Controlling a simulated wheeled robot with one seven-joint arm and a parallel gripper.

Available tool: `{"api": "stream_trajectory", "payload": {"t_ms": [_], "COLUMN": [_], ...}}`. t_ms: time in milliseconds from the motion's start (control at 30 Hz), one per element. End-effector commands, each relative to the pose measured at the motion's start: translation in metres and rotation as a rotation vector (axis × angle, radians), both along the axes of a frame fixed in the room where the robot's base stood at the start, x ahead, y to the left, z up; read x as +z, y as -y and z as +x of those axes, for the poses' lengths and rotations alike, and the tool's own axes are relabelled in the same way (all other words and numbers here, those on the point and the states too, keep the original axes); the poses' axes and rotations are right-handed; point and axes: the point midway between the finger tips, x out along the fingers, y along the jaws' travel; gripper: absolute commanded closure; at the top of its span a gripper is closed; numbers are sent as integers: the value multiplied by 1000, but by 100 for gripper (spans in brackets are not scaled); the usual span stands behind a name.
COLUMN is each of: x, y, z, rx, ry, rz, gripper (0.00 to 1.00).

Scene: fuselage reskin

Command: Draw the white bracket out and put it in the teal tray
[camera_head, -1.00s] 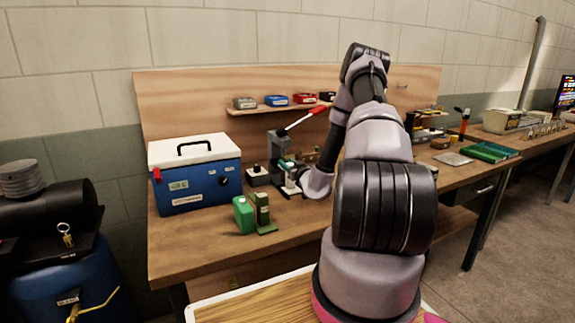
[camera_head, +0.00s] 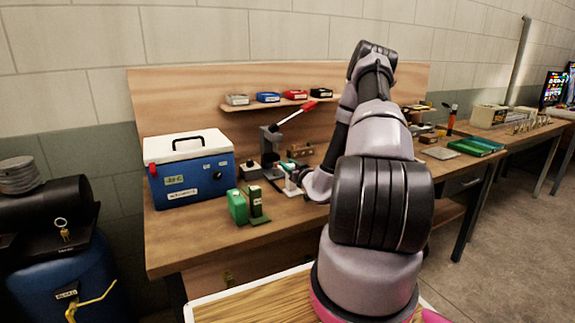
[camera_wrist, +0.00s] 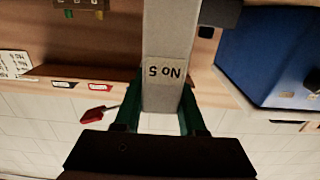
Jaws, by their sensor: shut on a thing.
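The white bracket (camera_wrist: 165,45) fills the middle of the wrist view as a pale bar marked "No 5", shown upside down. My gripper (camera_wrist: 158,108) is shut on it, with one dark green finger on each side. In the head view my gripper (camera_head: 292,180) is above the bench, just right of the grey lever press (camera_head: 268,150); the bracket's pale lower part (camera_head: 291,191) shows below it. A green and teal tray (camera_head: 474,147) lies far right on the bench. My arm hides part of the bench between them.
A blue case with a white lid (camera_head: 190,175) stands left of the press. A green block and stand (camera_head: 258,205) are near the front edge. A shelf with small bins (camera_head: 280,103) is behind. A flat grey plate (camera_head: 438,153) lies beside the tray.

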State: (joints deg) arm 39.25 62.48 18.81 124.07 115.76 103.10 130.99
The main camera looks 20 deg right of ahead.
Motion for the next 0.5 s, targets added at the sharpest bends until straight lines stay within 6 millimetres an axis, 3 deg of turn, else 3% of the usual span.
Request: {"api": "stream_trajectory", "payload": {"t_ms": [233, 267, 333, 500], "x": [0, 0, 0, 0], "y": [0, 0, 0, 0], "z": [0, 0, 0, 0], "rx": [0, 0, 0, 0], "ry": [0, 0, 0, 0], "rz": [0, 0, 0, 0], "gripper": [100, 53, 26, 25]}}
